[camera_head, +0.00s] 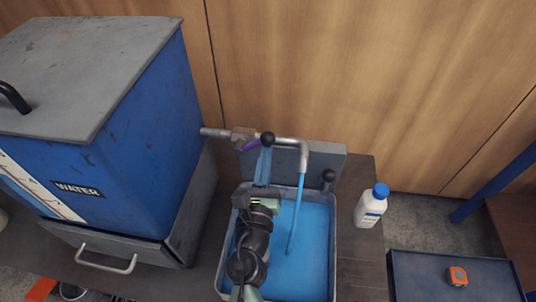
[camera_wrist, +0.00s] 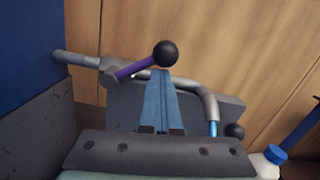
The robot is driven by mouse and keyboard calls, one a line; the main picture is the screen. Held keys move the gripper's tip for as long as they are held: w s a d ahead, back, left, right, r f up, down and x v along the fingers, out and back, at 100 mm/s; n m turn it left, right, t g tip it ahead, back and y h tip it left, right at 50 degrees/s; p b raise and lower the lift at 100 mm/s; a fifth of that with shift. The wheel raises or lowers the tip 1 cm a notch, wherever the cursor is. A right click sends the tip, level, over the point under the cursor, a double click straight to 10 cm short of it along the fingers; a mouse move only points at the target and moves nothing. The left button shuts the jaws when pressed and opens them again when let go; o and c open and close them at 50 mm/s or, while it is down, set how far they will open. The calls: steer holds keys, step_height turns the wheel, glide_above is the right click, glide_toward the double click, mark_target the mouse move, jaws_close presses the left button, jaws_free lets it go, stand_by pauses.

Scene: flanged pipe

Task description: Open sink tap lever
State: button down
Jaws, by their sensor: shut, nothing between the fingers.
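The tap lever is a purple rod with a black ball end (camera_wrist: 165,54); it also shows in the head view (camera_head: 267,139). It slants up to the right from a grey valve body on the metal pipe (camera_head: 291,141). The pipe runs from the blue tank and bends down over the sink (camera_head: 334,262). A blue stream of water falls from the spout (camera_head: 301,181) into blue water in the sink. My gripper (camera_wrist: 160,76) is shut and empty, its blue fingertips just below the ball in the wrist view. I cannot tell whether they touch it.
A blue tank marked WATER (camera_head: 150,110) stands at the left. A second black knob (camera_head: 328,175) is at the sink's back right. A white bottle with a blue cap (camera_head: 370,207) stands right of the sink. A tray (camera_head: 420,275) holds an orange item (camera_head: 457,276). A wooden wall is behind.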

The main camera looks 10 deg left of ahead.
mark_target(260, 139)
steer(key=r+n+p, duration=0.1)
steer(key=n, duration=0.1)
steer(key=a+r+n+p, duration=0.1)
steer(key=shift+a+r+n+p, duration=0.15)
steer(key=shift+r+n+p, duration=0.15)
steer(key=shift+n+p, duration=0.1)
steer(key=shift+a, duration=0.1)
stand_by(0.5)
